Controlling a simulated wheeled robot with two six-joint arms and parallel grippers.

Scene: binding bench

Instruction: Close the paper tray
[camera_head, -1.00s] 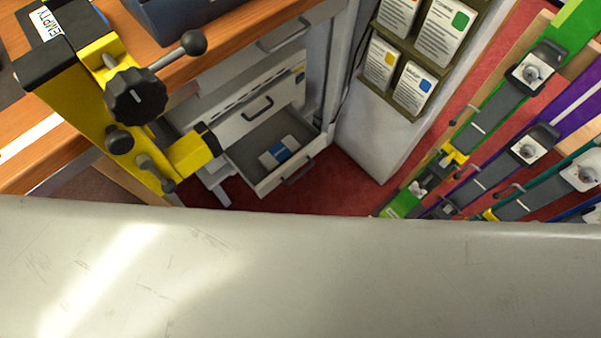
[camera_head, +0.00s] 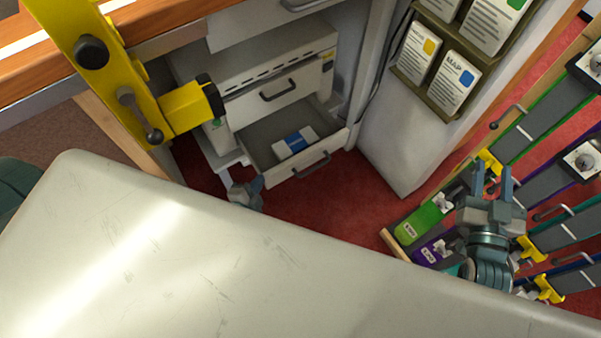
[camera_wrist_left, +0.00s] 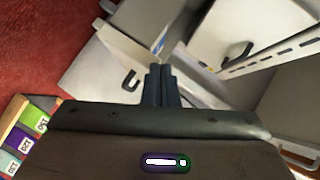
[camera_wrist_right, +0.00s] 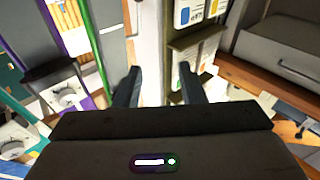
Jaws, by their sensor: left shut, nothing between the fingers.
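The paper tray (camera_head: 335,153) is the pulled-out lower drawer of the pale cabinet, with a dark handle and a blue-and-white packet (camera_head: 294,141) inside. My left gripper (camera_head: 240,180) is shut and empty, low at the left of the tray in the head view, apart from its front. In the left wrist view the gripper (camera_wrist_left: 160,75) points toward the tray, whose white front (camera_wrist_left: 92,72) and handle show at the left. My right gripper (camera_head: 493,172) is open and empty, in front of the coloured clamps at the right; it also shows open in its wrist view (camera_wrist_right: 160,78).
A closed drawer (camera_head: 275,92) with a handle sits above the tray. A yellow clamp (camera_head: 115,75) overhangs at the left. A large pale surface (camera_head: 190,250) fills the foreground. A white post with cards (camera_head: 455,85) stands right of the cabinet. Red floor is clear before the tray.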

